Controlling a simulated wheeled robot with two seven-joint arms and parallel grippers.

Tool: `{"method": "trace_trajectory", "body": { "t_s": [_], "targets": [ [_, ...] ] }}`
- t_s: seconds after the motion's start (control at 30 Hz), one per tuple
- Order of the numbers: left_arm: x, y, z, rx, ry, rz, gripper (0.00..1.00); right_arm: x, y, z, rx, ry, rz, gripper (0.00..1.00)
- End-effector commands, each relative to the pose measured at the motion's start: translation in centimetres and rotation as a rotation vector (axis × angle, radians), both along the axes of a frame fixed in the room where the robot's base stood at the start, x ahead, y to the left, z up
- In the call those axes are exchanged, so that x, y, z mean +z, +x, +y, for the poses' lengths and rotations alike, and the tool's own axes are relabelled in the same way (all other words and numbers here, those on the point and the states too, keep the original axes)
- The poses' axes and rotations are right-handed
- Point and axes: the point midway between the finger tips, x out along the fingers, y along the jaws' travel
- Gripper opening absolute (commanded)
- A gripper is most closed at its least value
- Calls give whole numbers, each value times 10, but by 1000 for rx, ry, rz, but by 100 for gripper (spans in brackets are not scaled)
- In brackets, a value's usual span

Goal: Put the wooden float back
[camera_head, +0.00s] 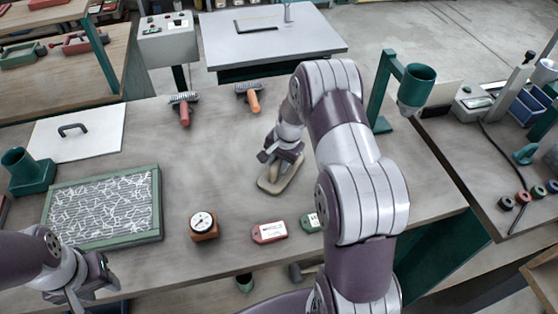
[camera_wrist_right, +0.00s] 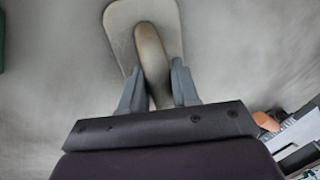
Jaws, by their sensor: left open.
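The wooden float (camera_head: 283,174) is a flat, pale, rounded board with a raised handle, on or just above the middle of the workbench. My right gripper (camera_head: 281,155) points down at it. In the right wrist view, the fingers (camera_wrist_right: 158,82) lie close along both sides of the float's handle (camera_wrist_right: 150,50) and look shut on it. The board's far end (camera_wrist_right: 120,18) shows beyond them; its near part is hidden. My left gripper (camera_head: 88,288) is open and empty at the bench's front left.
The workbench (camera_head: 225,130) carries two brushes (camera_head: 184,108) (camera_head: 249,97), a dial gauge (camera_head: 204,225), tags (camera_head: 269,232), a green-framed fibre panel (camera_head: 105,207) and a white board with a handle (camera_head: 78,134). A green stand with a cup (camera_head: 416,88) is at the right. Bare bench surrounds the float.

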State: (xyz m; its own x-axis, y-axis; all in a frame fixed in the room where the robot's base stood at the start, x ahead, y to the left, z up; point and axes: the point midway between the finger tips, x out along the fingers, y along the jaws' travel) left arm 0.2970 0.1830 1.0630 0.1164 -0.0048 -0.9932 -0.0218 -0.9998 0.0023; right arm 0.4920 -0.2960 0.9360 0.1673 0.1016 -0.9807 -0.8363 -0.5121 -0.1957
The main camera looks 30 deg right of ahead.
Motion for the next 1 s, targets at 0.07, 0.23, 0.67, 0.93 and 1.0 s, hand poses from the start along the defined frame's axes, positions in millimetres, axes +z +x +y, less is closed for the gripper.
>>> {"method": "trace_trajectory", "body": {
  "t_s": [0.07, 0.23, 0.67, 0.93, 1.0],
  "targets": [
    [0, 0, 0, 0, 0, 0, 43, 0, 0, 0, 0, 1, 1, 55],
    [0, 0, 0, 0, 0, 0, 43, 0, 0, 0, 0, 1, 1, 55],
    [-6, 0, 0, 0, 0, 0, 43, 64, -10, -7, -2, -1, -4, 55],
    [-10, 0, 0, 0, 0, 0, 43, 115, -19, -12, 0, -1, -1, 55],
    [-10, 0, 0, 0, 0, 0, 43, 120, -25, -5, 39, -11, 3, 55]
  ]
}}
